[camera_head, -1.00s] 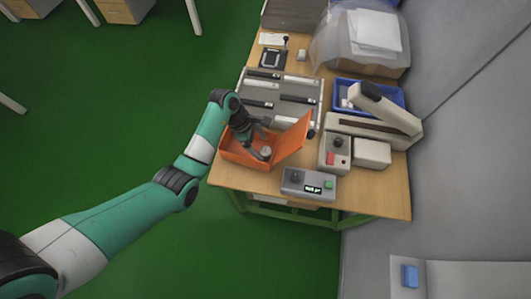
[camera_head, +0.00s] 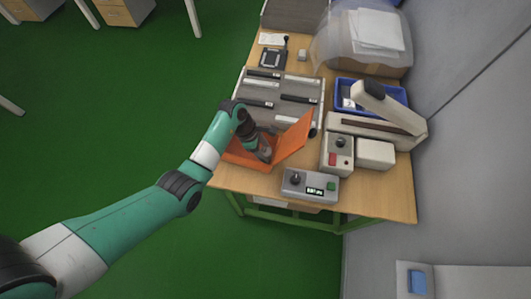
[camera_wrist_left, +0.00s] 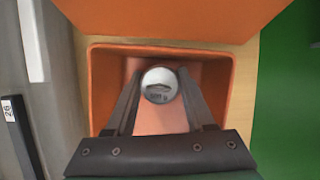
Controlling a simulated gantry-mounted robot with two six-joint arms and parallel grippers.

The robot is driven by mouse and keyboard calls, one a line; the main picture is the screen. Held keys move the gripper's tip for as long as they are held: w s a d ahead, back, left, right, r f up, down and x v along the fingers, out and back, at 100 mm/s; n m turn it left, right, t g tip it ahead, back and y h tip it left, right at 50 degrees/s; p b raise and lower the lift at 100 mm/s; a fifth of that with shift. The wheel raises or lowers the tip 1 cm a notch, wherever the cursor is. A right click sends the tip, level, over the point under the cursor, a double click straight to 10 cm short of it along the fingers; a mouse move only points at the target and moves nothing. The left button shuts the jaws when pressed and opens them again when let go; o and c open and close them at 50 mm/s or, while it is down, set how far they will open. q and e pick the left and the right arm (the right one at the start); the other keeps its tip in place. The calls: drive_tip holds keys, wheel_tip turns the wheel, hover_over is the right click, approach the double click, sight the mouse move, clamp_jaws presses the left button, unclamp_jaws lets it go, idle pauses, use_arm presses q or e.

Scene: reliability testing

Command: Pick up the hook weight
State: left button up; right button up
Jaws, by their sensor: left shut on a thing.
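The hook weight (camera_wrist_left: 159,85) shows in the left wrist view as a round silver-white piece with dark markings on top. It is between the two dark fingers of my left gripper (camera_wrist_left: 158,92), which is shut on it. The orange box (camera_wrist_left: 234,95) is around the gripper's fingers, with its lid open. In the head view my left gripper (camera_head: 263,154) reaches down into the orange box (camera_head: 293,138), and the weight is hidden there. Whether the weight touches the box floor cannot be told. My right gripper is in neither view.
The wooden table (camera_head: 385,203) holds a grey control box (camera_head: 310,186) in front, a beige machine with a raised arm (camera_head: 395,110) at right, and a blue bin (camera_head: 402,97) behind it. A grey panel with several strips (camera_head: 282,98) lies behind the orange box.

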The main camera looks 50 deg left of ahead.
use_arm(q)
clamp_jaws()
drive_tip(key=shift+r, duration=0.1)
